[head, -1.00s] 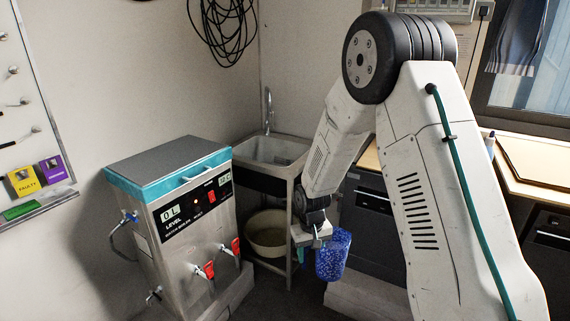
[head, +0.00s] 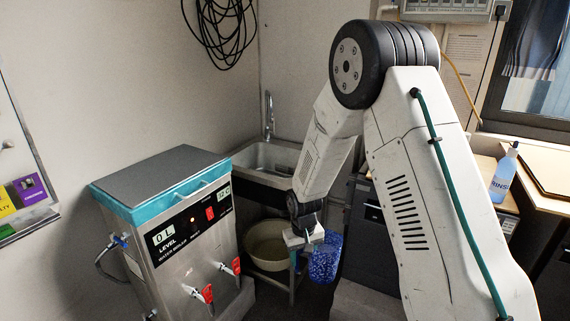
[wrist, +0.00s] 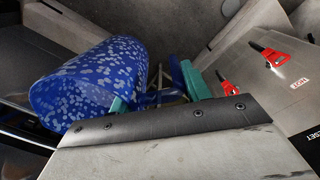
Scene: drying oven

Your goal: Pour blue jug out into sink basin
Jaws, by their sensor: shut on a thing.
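The blue speckled jug (head: 325,258) hangs low at my gripper (head: 305,252), in front of the sink stand and below basin height. It looks roughly upright in the head view. In the wrist view the jug (wrist: 92,78) lies to the left of the green fingers, and my gripper (wrist: 158,98) is shut on its handle. The jug's contents are hidden. The grey sink basin (head: 248,160) with a tall tap (head: 269,115) stands in the back corner, behind and above the jug. My arm covers its right end.
A steel water boiler (head: 185,250) with red-handled taps stands left of the gripper, close to the sink. A cream bowl (head: 265,245) sits on the shelf under the basin. A dark cabinet (head: 366,225) and a counter with a rinse bottle (head: 504,172) are at right.

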